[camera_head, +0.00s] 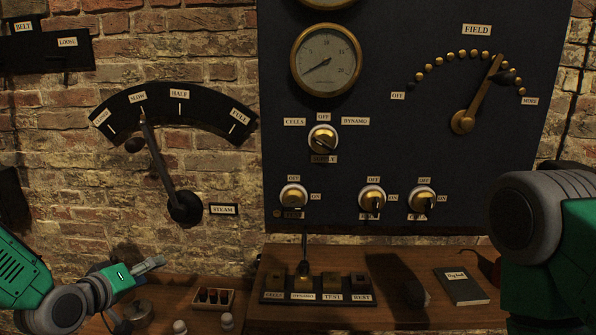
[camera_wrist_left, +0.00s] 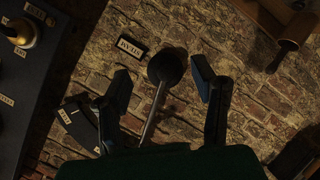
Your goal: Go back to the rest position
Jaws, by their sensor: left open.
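My left gripper (camera_head: 150,265) is at the lower left of the head view, in front of the brick wall above the bench. In the left wrist view its two fingers (camera_wrist_left: 160,85) are spread with nothing held between them. The steam lever (camera_head: 160,165) is on the wall above it, its arm tilted up towards the SLOW mark. Its round hub (camera_wrist_left: 166,66) appears between the fingertips in the wrist view, apart from them in the head view. My right arm (camera_head: 545,220) comes in at the right edge; its gripper is out of the picture.
A dark panel (camera_head: 420,150) with a gauge (camera_head: 326,60), knobs and the FIELD lever (camera_head: 485,95) fills the middle and right. Below are a small switch block (camera_head: 318,297), a notebook (camera_head: 461,287), a wooden box of dark items (camera_head: 213,297) and small white-topped jars (camera_head: 226,321).

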